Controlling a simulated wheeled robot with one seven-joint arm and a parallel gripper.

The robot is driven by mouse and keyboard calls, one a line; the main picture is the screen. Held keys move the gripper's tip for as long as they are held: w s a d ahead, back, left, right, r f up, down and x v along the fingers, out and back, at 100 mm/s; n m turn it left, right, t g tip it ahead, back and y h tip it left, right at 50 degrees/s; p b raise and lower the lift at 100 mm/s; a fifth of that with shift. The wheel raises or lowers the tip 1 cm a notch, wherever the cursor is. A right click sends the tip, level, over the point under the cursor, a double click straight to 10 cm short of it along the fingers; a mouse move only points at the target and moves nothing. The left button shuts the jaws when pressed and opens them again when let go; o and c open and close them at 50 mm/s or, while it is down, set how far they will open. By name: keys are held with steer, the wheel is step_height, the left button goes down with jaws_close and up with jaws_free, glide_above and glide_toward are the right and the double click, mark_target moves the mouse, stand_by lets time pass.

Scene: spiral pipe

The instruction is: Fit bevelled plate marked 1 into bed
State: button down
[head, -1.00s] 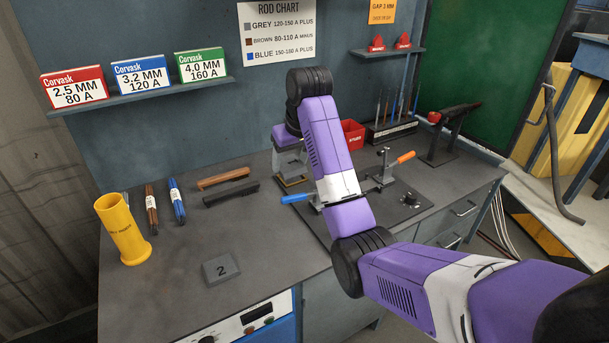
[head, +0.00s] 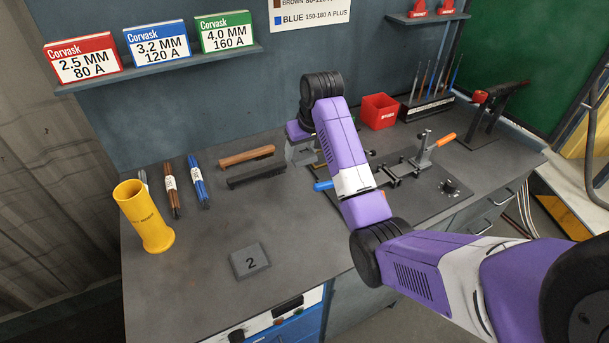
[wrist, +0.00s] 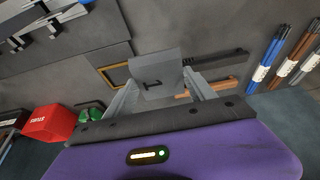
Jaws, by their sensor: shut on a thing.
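The grey bevelled plate marked 1 (wrist: 157,75) is between the fingers of my gripper (wrist: 160,88) in the wrist view, its number facing the camera. My gripper is shut on it above the bench. In the head view my gripper (head: 301,150) is partly hidden by my arm, and the plate is hard to make out there. A clamp fixture with metal bars (head: 404,169), an orange handle and a blue handle stands on a dark base plate to the right; it is probably the bed. My arm hides part of it. It also shows in the wrist view (wrist: 42,28).
A grey plate marked 2 (head: 250,261) lies on the front of the bench. A yellow tube holder (head: 147,218), rod bundles (head: 198,181) and brushes (head: 255,175) are on the left. A red box (head: 379,111) and rod rack (head: 428,105) stand behind. A yellowish frame (wrist: 112,76) lies near the plate.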

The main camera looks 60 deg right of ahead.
mark_target(300, 183)
step_height(300, 183, down, 11)
steer(key=shift+r+p, duration=0.1)
steer(key=shift+p, duration=0.35)
steer(key=shift+f, duration=0.2)
steer(key=c, duration=0.6)
jaws_free()
steer(key=shift+f, duration=0.1)
